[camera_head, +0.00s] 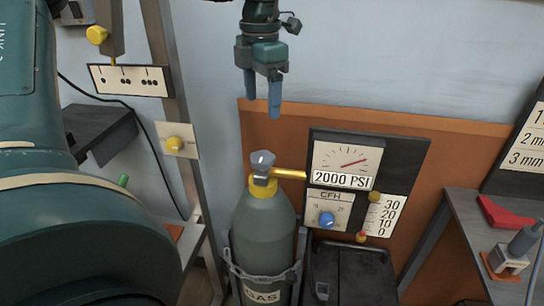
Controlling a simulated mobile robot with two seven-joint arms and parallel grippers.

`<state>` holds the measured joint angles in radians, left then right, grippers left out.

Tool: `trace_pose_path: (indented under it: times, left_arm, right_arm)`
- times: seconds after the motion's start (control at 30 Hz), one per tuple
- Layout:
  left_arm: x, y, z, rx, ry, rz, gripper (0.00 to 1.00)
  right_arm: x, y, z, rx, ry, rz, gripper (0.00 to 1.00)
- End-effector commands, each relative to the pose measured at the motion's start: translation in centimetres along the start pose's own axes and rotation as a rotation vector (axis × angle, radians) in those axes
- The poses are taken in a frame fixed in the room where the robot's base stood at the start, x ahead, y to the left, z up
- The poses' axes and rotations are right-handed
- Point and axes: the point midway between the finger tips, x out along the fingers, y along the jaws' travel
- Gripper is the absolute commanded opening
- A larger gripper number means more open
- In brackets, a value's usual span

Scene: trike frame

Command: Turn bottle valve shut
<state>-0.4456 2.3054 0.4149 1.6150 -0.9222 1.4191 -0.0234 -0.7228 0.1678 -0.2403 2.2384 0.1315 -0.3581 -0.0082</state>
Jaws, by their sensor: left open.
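A grey-green gas bottle (264,233) stands upright in a metal holder, labelled "GAS". The grey bottle valve knob (262,159) sits on its neck, with a brass pipe (290,174) running right to the gauge panel. My left gripper (273,98) hangs above the valve with its blue fingers pointing down. It is open and empty, and apart from the knob. My right gripper is not in view.
The gauge panel (395,160) reads 2000 PSI and has a blue CFH knob (327,219). An orange-brown board (450,150) is behind it. A grey bench (475,214) at right holds a red part (505,213). My teal arm fills the left side.

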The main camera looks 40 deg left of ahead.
Motion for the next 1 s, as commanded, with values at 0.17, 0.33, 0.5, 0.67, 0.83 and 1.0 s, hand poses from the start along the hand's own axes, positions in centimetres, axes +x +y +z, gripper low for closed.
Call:
trace_pose_path:
  times: [0.17, 0.33, 0.5, 0.67, 0.83, 1.0]
  left_arm:
    - [2.2, 0.0, -0.1, 0.001, 0.003, -0.003, 0.74]
    - [5.8, -0.1, -0.1, 0.001, 0.004, -0.005, 0.74]
    - [9.2, -0.1, -0.1, -0.001, 0.004, -0.005, 0.74]
    - [11.6, -0.1, -0.1, -0.001, 0.002, -0.004, 0.74]
    - [12.8, -0.1, -0.1, -0.002, 0.000, -0.003, 0.74]
    - [13.0, 0.0, 0.0, -0.001, -0.002, -0.003, 0.74]
  right_arm:
    - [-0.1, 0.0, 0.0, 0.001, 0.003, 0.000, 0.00]
    - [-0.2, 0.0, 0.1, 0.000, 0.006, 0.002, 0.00]
    - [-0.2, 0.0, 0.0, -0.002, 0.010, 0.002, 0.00]
    - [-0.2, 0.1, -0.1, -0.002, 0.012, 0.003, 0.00]
    - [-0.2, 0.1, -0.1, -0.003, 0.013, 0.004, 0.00]
    - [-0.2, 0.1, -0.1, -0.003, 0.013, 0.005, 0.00]
